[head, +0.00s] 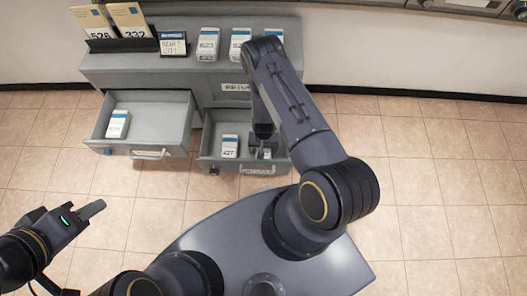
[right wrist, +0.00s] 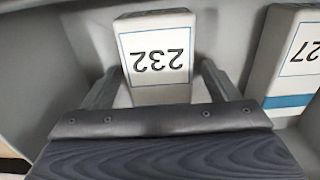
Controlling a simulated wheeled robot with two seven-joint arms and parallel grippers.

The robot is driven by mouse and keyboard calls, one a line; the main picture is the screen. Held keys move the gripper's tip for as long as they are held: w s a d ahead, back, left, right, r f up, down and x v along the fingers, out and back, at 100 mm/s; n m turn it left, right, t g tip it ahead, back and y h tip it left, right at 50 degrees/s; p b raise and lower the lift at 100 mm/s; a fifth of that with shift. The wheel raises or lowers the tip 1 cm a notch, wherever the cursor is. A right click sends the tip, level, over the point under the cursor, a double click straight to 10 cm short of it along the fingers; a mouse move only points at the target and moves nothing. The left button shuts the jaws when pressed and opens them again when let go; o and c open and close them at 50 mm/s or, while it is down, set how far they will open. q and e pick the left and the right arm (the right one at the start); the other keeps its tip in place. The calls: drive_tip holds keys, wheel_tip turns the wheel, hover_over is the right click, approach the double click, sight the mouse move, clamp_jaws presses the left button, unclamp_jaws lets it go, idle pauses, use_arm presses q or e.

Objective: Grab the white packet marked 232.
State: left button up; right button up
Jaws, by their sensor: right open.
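The white packet marked 232 (right wrist: 156,62) stands in the lower right drawer (head: 208,160). In the right wrist view its label reads upside down. My right gripper (right wrist: 160,85) is open, with one finger on each side of the packet's lower part; I cannot tell if they touch it. In the head view the right gripper (head: 263,146) is down in this drawer, and my arm hides most of the packet. My left gripper (head: 88,211) is at the lower left over the floor, away from the cabinet; its jaw opening is not clear.
Another packet (head: 229,146), its number ending in 27, stands in the same drawer, close beside 232 (right wrist: 294,60). The left drawer (head: 165,125) is open with one packet (head: 117,124). Packets (head: 208,44) and a card rack (head: 125,45) stand on the cabinet top.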

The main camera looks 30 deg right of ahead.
drive_tip(key=shift+f, duration=0.1)
drive_tip(key=shift+c, duration=0.4)
drive_tip(key=c, duration=1.1)
drive_tip(key=shift+o, duration=0.2)
